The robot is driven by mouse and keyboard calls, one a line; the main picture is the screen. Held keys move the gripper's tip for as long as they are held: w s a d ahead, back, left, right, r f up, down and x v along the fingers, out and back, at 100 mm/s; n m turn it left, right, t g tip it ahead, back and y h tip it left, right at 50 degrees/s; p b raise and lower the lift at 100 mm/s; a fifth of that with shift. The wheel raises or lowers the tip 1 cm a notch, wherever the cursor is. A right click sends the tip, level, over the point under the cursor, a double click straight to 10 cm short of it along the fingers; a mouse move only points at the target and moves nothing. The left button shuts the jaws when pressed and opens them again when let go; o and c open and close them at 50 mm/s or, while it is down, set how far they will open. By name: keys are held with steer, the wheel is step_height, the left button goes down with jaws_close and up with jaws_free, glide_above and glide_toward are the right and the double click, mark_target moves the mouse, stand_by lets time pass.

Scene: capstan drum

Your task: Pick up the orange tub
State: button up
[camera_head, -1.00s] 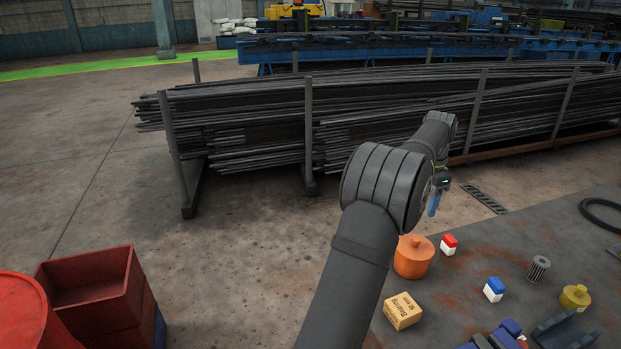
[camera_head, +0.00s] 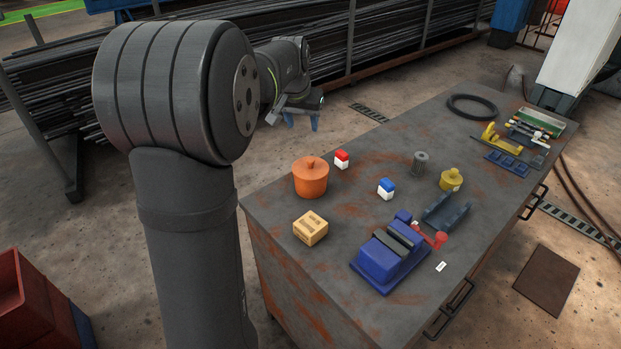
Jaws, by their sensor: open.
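The orange tub (camera_head: 311,181) is round with a knobbed lid. It stands upright near the left back edge of the grey, rust-stained workbench (camera_head: 390,150). My gripper (camera_head: 301,124) hangs in the air beyond the bench's back edge, behind the tub in the picture and apart from it. Its blue fingertips point down, spread with nothing between them. The whole tub is in plain sight.
A red-and-white block (camera_head: 341,160) stands close right of the tub, and a cardboard box (camera_head: 310,228) in front of it. A blue-and-white block (camera_head: 386,189), a blue vise (camera_head: 391,257), a yellow pot (camera_head: 451,180) and a black ring (camera_head: 472,107) are further right.

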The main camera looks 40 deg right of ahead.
glide_above(310, 160)
steer(key=s+a, duration=0.1)
steer(key=a, duration=0.1)
step_height(310, 160, down, 11)
steer(key=shift+s+x, duration=0.15)
steer(key=shift+x, duration=1.2)
steer(key=shift+s+x, duration=0.15)
steer(key=shift+x, duration=1.2)
jaws_close()
